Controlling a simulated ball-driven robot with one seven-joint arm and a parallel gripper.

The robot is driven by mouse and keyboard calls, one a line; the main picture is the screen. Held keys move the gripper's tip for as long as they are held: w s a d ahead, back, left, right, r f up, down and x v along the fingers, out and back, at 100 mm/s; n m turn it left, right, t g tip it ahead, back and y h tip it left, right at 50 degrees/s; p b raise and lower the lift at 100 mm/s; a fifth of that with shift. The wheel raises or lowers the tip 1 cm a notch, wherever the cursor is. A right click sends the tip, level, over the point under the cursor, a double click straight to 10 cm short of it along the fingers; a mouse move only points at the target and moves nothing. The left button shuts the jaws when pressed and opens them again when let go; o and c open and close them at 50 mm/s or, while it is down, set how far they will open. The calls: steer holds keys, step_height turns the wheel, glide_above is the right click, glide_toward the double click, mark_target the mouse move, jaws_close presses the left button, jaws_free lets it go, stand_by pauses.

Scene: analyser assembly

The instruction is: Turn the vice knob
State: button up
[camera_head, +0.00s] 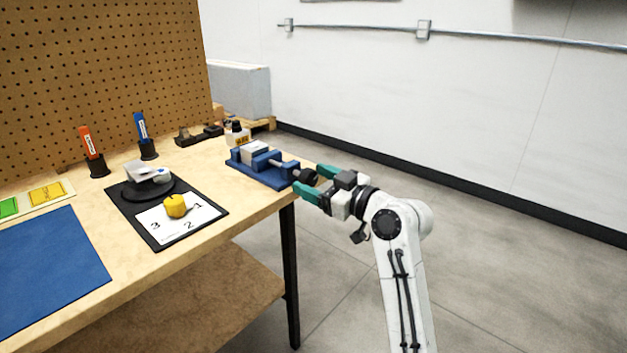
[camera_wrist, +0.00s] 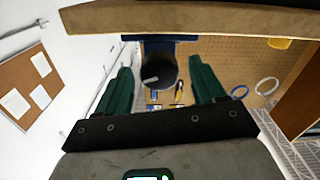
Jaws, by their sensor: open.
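The blue vice (camera_head: 262,168) sits at the right end of the workbench. Its dark round knob (camera_head: 305,176) points out past the bench edge toward my gripper. My gripper (camera_head: 311,179) has green fingers and is open, with the fingertips on either side of the knob. In the wrist view the knob (camera_wrist: 158,72) shows end-on with a small light handle bar, between the two fingers (camera_wrist: 160,72). Gaps show between the knob and both fingers there. The vice body is mostly hidden behind the knob in that view.
The wooden bench (camera_head: 225,208) holds a black board (camera_head: 153,238) with a yellow piece (camera_head: 176,206), a blue mat (camera_head: 48,268), orange (camera_head: 91,142) and blue (camera_head: 140,126) tools, and a small bottle (camera_head: 238,133) by the vice. The floor right of the bench is clear.

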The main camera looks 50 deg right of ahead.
steer(key=s+p, duration=0.1)
steer(key=s, duration=0.9)
steer(key=shift+d, duration=0.15)
steer(key=s+a+f+m+g+y, duration=0.1)
steer(key=s+a+f+g, duration=0.1)
steer(key=a+f+g, duration=0.5)
steer(key=s+a+f+y, duration=0.15)
steer(key=a+f, duration=0.25)
steer(key=f, duration=0.7)
steer(key=s+a+f+m+g+h, duration=0.1)
steer(key=s+a+f+g+h, duration=0.1)
steer(key=s+a+f+g, duration=0.45)
steer(key=s+a+f+m+g+h, duration=0.1)
steer(key=s+f+g, duration=0.2)
steer(key=s+f, duration=0.65)
step_height(320, 180, up, 30)
steer(key=s+p, duration=0.3)
steer(key=p, duration=2.5)
steer(key=shift+d, duration=0.3)
